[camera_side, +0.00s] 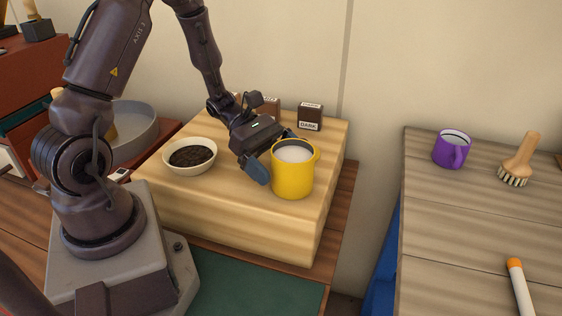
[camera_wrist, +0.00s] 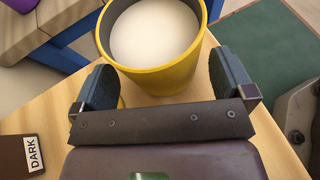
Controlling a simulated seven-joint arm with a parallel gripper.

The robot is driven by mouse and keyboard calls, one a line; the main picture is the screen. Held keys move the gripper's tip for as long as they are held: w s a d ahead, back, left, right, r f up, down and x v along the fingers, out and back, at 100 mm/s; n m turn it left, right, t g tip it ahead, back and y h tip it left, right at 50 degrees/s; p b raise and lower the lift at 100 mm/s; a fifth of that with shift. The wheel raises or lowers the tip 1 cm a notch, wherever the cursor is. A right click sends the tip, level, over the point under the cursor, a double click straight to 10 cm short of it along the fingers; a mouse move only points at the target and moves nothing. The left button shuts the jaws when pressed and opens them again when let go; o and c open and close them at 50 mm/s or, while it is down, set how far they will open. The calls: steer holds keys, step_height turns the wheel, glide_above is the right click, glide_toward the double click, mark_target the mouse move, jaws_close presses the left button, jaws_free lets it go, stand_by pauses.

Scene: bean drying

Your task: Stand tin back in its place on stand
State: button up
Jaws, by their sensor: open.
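The tin appears to be the yellow mug-like vessel (camera_side: 292,182), upright on the pale wooden stand (camera_side: 225,215) near its right front edge. It has a dark inner rim and pale contents. In the wrist view the tin (camera_wrist: 158,77) stands just ahead of my gripper (camera_wrist: 163,88), with its lower wall between the two fingers. My gripper (camera_side: 273,157) is open and low at the tin's left side in the side view. I cannot tell whether a finger touches the tin. A bit of yellow beside the left finger may be its handle.
A white bowl of dark beans (camera_side: 190,156) sits left on the stand. Small labelled blocks, one reading DARK (camera_side: 310,117), stand at its back. A metal pan (camera_side: 135,125) is behind my arm. A separate table (camera_side: 450,220) at right holds a purple mug (camera_side: 451,150) and a brush (camera_side: 519,162).

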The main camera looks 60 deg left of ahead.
steer(key=v, duration=1)
steer(key=shift+s+a+r, duration=0.15)
steer(key=shift+s+a, duration=0.05)
steer(key=shift+a, duration=0.15)
steer(key=shift+a+r, duration=0.1)
steer(key=shift+r, duration=0.05)
steer(key=s+d+r+m+y, duration=0.4)
steer(key=d+r+m+y, duration=0.2)
steer(key=m, duration=0.5)
steer(key=s+d+r+m+y, duration=0.4)
steer(key=d+r+m+y, duration=0.2)
steer(key=m, duration=0.5)
step_height(320, 180, up, 2)
steer(key=shift+r+t, duration=0.2)
steer(key=shift+t, duration=0.1)
